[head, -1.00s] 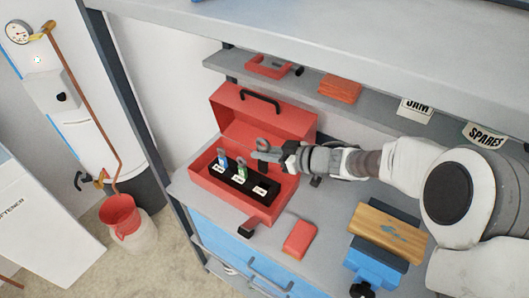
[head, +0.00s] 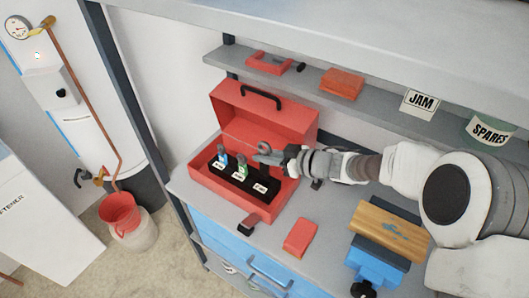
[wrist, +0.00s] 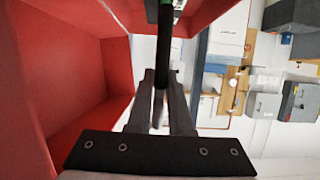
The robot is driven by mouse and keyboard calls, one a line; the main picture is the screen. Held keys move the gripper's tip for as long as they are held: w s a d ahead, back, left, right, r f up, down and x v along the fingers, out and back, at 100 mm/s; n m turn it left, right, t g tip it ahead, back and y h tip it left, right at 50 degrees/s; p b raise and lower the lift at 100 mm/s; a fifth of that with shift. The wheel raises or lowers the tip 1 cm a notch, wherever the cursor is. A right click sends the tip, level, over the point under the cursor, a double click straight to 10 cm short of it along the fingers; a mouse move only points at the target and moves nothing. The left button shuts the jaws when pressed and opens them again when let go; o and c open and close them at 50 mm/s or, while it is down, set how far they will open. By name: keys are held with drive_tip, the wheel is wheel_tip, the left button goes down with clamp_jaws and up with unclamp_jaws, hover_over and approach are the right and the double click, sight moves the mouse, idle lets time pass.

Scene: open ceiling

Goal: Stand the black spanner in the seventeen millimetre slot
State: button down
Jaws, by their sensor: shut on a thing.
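The black spanner shows in the wrist view (wrist: 164,50) as a dark shaft between the fingers; in the head view its ring end (head: 264,147) points up. My gripper (head: 270,157) is shut on the spanner above the right end of the black rack (head: 238,184) in the open red toolbox (head: 235,204). Fingers also show in the wrist view (wrist: 161,98). A blue-marked spanner (head: 222,155) and a green-marked spanner (head: 242,172) stand in the left and middle slots. White labels sit in front of the slots; their text is unreadable. Whether the spanner's lower end touches the rack, I cannot tell.
The toolbox lid (head: 262,118) stands open behind the rack. A red block (head: 300,236) lies on the bench in front, with a blue vise holding a wooden piece (head: 390,230) to the right. A shelf (head: 310,92) runs above.

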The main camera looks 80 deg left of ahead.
sight(265, 175)
drive_tip(key=shift+f+b, duration=0.75)
drive_tip(key=shift+f, duration=0.85)
drive_tip(key=shift+f+b, duration=1.55)
drive_tip(key=shift+f, duration=1.25)
idle(0.4)
drive_tip(key=c, duration=0.8)
unclamp_jaws()
drive_tip(key=shift+o, duration=0.2)
drive_tip(key=v, duration=1.7)
drive_tip(key=shift+d, duration=0.2)
drive_tip(key=shift+r, duration=0.1)
